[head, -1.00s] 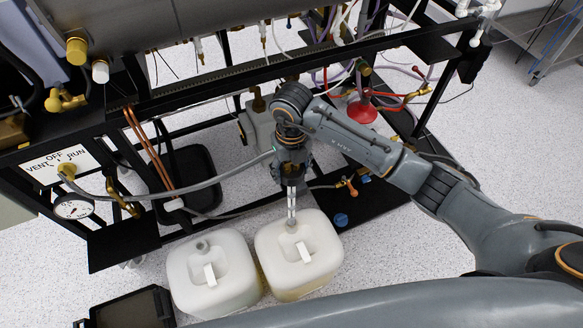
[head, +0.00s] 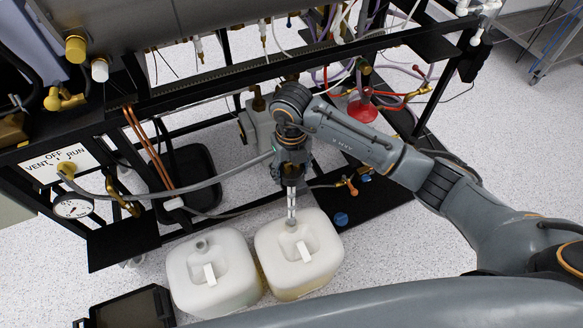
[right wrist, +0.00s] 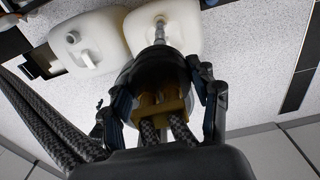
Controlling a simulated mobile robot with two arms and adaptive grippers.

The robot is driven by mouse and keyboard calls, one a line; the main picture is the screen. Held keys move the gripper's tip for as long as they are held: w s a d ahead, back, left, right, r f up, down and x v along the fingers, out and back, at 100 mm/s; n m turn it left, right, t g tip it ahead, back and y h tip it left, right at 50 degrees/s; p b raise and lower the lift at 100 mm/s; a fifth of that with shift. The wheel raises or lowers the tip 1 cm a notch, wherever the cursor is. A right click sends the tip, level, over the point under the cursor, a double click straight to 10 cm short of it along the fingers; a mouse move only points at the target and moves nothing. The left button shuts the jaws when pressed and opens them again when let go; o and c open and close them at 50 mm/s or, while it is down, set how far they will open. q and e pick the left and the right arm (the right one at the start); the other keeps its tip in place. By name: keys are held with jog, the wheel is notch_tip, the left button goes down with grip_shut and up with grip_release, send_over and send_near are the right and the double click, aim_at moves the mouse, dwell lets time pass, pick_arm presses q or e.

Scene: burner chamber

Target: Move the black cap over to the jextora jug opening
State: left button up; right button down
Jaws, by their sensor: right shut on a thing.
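My right gripper (head: 291,178) is above the right-hand white jug (head: 312,262), pointing down. In the right wrist view, my right gripper (right wrist: 165,95) is shut on the black cap (right wrist: 152,72), a round black piece with a brass fitting and braided hoses. Metal tubing (head: 291,205) hangs below it, its lower end at the right jug's opening; I cannot tell whether it is inside. The left-hand white jug (head: 228,285) has an open neck (head: 203,247). I cannot tell which jug is jextora. My left gripper is not in view.
A black frame with pipes and valves (head: 100,195) stands behind and left. A grey hose (head: 215,182) runs from it toward my right gripper. A blue cap (head: 341,219) lies on the black base plate right of the jugs. A black tray (head: 135,310) is front left.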

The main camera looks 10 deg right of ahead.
aim_at(291, 188)
jog(key=shift+f+b, duration=0.95)
jog(key=shift+f, duration=0.4)
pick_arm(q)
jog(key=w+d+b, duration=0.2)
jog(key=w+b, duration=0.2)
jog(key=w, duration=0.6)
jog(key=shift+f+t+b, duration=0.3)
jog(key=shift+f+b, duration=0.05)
pick_arm(e)
jog(key=shift+f, duration=3.15)
